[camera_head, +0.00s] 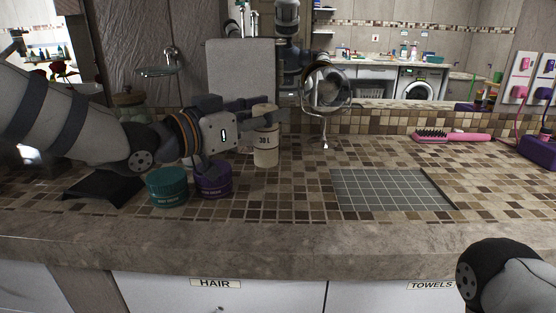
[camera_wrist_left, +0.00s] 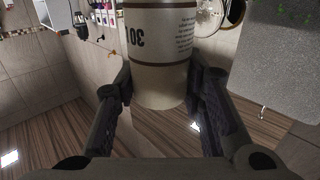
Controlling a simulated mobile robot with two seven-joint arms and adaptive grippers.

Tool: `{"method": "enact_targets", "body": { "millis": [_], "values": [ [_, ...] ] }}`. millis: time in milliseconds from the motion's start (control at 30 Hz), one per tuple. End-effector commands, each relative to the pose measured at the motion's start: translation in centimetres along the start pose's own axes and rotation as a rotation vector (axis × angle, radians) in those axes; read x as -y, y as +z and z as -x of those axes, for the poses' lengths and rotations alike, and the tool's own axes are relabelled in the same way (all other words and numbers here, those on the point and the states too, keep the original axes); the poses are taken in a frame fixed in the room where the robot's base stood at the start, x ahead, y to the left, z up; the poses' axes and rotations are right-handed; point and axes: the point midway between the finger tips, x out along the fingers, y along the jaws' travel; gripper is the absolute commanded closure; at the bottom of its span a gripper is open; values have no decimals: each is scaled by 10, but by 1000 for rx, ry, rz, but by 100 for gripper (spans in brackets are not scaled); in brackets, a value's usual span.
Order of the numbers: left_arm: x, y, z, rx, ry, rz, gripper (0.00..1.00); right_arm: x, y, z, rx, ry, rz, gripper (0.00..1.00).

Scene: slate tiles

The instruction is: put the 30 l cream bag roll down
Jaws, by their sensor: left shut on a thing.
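The cream bag roll (camera_head: 265,152), marked 30 L, is upright at the middle left of the counter. My left gripper (camera_head: 263,122) reaches in from the left and is shut on its upper part. In the left wrist view the roll (camera_wrist_left: 158,88) sits between the two fingers (camera_wrist_left: 158,85), its label upside down. The head view does not settle whether the roll's base touches the counter. My right gripper is out of view; only part of my right arm shows at the lower right.
A teal jar (camera_head: 167,187) and a purple jar (camera_head: 214,181) stand below my left gripper. A grey gridded mat (camera_head: 390,189) lies bare to the right on the tiled counter (camera_head: 300,207). A pink hairbrush (camera_head: 452,136) lies at the back right. A round mirror (camera_head: 327,88) stands behind the roll.

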Motion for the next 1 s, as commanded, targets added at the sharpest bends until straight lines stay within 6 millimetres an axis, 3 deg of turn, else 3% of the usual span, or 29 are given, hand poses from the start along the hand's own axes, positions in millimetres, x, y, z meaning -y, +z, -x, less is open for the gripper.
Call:
{"method": "enact_targets", "body": {
  "millis": [33, 100, 367, 533, 900, 933, 1000],
  "values": [
    [6, 22, -11, 9, 1, 7, 94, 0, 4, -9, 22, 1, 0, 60],
    [13, 36, -21, 6, 1, 5, 94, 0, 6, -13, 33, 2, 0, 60],
    [24, 57, -40, 0, 2, 0, 94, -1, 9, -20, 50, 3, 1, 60],
    [26, 87, -42, 0, 2, 1, 94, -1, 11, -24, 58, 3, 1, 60],
    [25, 92, -42, -3, 2, -3, 94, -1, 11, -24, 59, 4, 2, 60],
    [25, 91, -41, -2, 2, -3, 57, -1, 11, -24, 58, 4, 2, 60],
    [25, 91, -41, -2, 2, -3, 44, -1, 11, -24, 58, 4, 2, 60]
  ]
}}
